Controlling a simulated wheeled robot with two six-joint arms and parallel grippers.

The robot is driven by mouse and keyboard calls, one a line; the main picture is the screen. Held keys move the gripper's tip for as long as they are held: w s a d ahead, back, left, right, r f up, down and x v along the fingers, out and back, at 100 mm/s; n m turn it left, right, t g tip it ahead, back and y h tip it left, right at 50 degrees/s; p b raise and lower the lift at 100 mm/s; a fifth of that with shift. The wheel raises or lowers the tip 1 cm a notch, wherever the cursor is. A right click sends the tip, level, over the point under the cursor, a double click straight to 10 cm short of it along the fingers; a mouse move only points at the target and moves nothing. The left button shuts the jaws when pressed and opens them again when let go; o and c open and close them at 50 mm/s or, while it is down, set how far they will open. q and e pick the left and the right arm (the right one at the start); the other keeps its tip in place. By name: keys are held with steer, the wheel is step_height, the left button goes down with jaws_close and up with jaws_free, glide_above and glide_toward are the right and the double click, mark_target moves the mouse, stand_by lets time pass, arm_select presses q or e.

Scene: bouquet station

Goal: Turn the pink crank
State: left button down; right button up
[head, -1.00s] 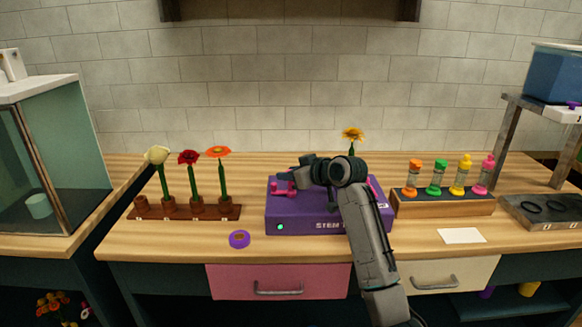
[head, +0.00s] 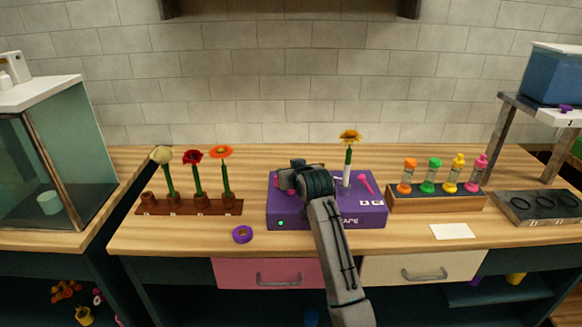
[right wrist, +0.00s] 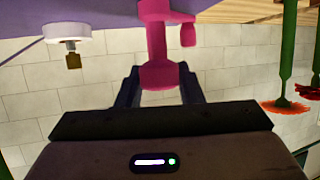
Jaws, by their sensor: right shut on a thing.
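A purple box (head: 325,217) stands on the wooden counter with pink parts on top. The pink crank (head: 277,183) is at its left end, mostly hidden behind my right gripper (head: 285,182). In the right wrist view the pink crank (right wrist: 158,74) sits between the two dark fingers, which are shut on it; a short pink knob (right wrist: 187,36) hangs beside it. A second pink lever (head: 365,184) slants up from the box's right side. My left gripper is not in view.
A brown rack (head: 187,208) with several flowers stands left. A purple ring (head: 242,234) lies in front of it. A wooden block (head: 437,201) with several coloured bottles stands right of the box, with a white card (head: 453,231) before it. A grey tray (head: 540,208) is further right.

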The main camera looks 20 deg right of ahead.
steer(key=shift+f, duration=0.1)
stand_by(0.4)
steer(key=o, duration=1)
steer(key=shift+c, duration=0.2)
steer(key=b+v, duration=0.2)
steer(key=v, duration=0.9)
steer(key=shift+w, duration=0.1)
